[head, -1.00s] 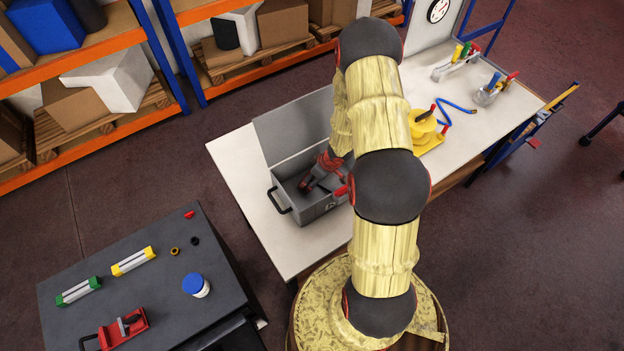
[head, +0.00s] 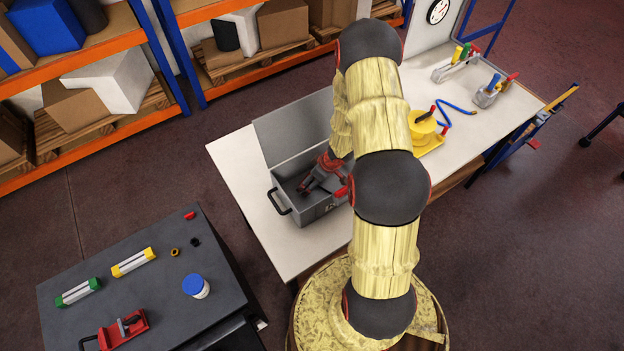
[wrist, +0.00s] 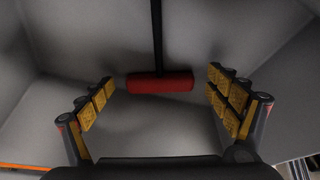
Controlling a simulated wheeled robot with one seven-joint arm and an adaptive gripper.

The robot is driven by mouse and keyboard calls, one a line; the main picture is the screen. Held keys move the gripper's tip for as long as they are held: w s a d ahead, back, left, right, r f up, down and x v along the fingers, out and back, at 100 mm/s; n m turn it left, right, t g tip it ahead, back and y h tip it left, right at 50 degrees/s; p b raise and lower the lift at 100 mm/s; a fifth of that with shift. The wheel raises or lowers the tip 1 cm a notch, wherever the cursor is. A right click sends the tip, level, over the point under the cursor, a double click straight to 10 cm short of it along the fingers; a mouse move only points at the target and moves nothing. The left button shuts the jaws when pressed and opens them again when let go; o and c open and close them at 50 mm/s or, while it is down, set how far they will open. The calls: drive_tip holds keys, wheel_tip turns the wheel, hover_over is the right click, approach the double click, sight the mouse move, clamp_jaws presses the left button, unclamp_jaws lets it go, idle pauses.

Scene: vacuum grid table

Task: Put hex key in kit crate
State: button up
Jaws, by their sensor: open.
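The kit crate (head: 322,208) is a grey box with its lid raised, standing on the near left end of the white table. My gripper (head: 306,188) reaches down inside it. In the wrist view my gripper (wrist: 160,95) is open, its yellow-padded fingers spread wide. The hex key, with a red handle (wrist: 160,82) and a black shaft, lies in the crate (wrist: 70,45), between and slightly beyond the fingers. A gap shows on each side of the handle.
A yellow fixture (head: 423,127), a blue hose (head: 455,110) and tool holders stand farther right on the table. A dark side table (head: 150,285) at lower left holds a blue-lidded jar (head: 196,286), two levels and a red tool (head: 122,330). Crate walls surround my gripper closely.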

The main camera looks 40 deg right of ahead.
drive_tip(key=p+v, duration=0.4)
drive_tip(key=v, duration=0.8)
wheel_tip(320, 180, up, 27)
drive_tip(key=m+t+h, duration=0.1)
drive_tip(key=m+h, duration=0.2)
drive_tip(key=h, duration=0.3)
hover_over(322, 188)
drive_tip(key=w, duration=0.3)
drive_tip(key=s+a+r+y, duration=0.2)
drive_tip(key=s+a+r, duration=0.5)
drive_tip(key=s+a, duration=0.2)
drive_tip(key=s+a+r+y, duration=0.2)
drive_tip(key=s+a+r, duration=0.5)
drive_tip(key=s+a, duration=0.3)
drive_tip(key=a, duration=0.3)
drive_tip(key=shift+s+m, duration=0.25)
drive_tip(key=shift+m, duration=0.15)
wheel_tip(322, 188, down, 20)
drive_tip(key=b, duration=1.9)
drive_tip(key=shift+b, duration=0.4)
